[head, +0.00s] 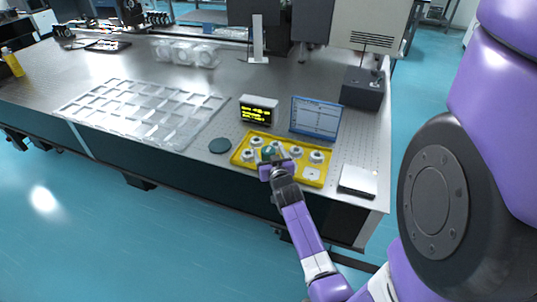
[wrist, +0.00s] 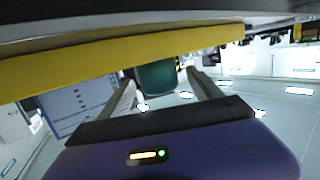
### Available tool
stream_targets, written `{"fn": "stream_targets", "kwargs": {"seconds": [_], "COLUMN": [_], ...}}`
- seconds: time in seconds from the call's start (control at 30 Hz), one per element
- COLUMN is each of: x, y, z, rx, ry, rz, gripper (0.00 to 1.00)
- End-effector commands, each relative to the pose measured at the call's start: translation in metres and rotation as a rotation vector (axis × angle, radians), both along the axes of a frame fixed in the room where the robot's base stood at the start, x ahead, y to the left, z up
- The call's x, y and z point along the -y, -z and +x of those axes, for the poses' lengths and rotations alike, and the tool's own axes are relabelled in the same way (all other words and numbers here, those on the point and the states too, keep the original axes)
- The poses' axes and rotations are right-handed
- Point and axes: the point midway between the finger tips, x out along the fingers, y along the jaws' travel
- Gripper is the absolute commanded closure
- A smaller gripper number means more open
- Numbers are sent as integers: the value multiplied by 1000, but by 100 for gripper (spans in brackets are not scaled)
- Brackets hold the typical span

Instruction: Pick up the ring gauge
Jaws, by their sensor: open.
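My gripper (head: 271,162) is at the front edge of a yellow tray (head: 238,158), with its fingers reaching over it. In the wrist view my gripper (wrist: 163,83) is open, with one finger on each side of a dark green round piece (wrist: 157,76). The same green piece (head: 268,152) shows just beyond the fingers in the head view; it seems to be the ring gauge, though its hole is not visible. I cannot tell whether the fingers touch it. The yellow tray (wrist: 60,70) runs across the top of the wrist view.
Several pale round metal parts, such as one at the right (head: 316,156), sit in the tray. A small display (head: 258,109), a blue-white screen (head: 315,118), a dark disc (head: 220,146) and a silver box (head: 358,181) surround it. A clear grid rack (head: 140,112) lies left.

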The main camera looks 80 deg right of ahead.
Motion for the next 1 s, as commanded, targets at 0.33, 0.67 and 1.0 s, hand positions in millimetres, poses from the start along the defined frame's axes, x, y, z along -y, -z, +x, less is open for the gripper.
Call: {"fn": "stream_targets", "kwargs": {"seconds": [0.33, 0.67, 1.0], "x": [10, 10, 10], "y": [3, 2, 1], "z": [5, 5, 5], "rx": [0, 0, 1], "ry": [0, 0, 0], "rz": [0, 0, -2], "gripper": [26, 85, 100]}}
